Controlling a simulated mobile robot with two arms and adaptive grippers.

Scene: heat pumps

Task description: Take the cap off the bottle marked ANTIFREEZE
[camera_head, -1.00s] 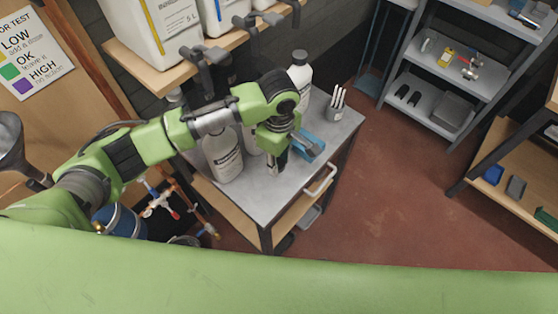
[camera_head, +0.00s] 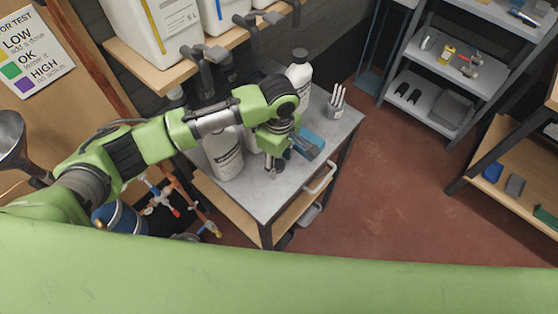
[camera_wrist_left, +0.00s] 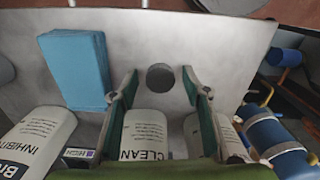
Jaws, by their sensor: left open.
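My left gripper (camera_head: 274,170) is open above the front part of the grey cart top (camera_head: 262,198). In the left wrist view its fingers (camera_wrist_left: 160,90) stand apart, with a dark round cap-like disc (camera_wrist_left: 160,77) between them, touching neither; it appears to lie on the cart top. A white bottle (camera_head: 222,155) stands left of the gripper; its top is behind my forearm and its label is too small to read. The wrist view shows bottles marked INHIBIT... (camera_wrist_left: 38,138) and CLEAN... (camera_wrist_left: 145,135), and a third (camera_wrist_left: 205,135) partly behind a finger. My right gripper is not in view.
A black-capped bottle (camera_head: 299,75) and a cup of pens (camera_head: 337,105) stand at the cart's back. A shelf with white jugs (camera_head: 150,35) is behind. The cart's front right top is clear.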

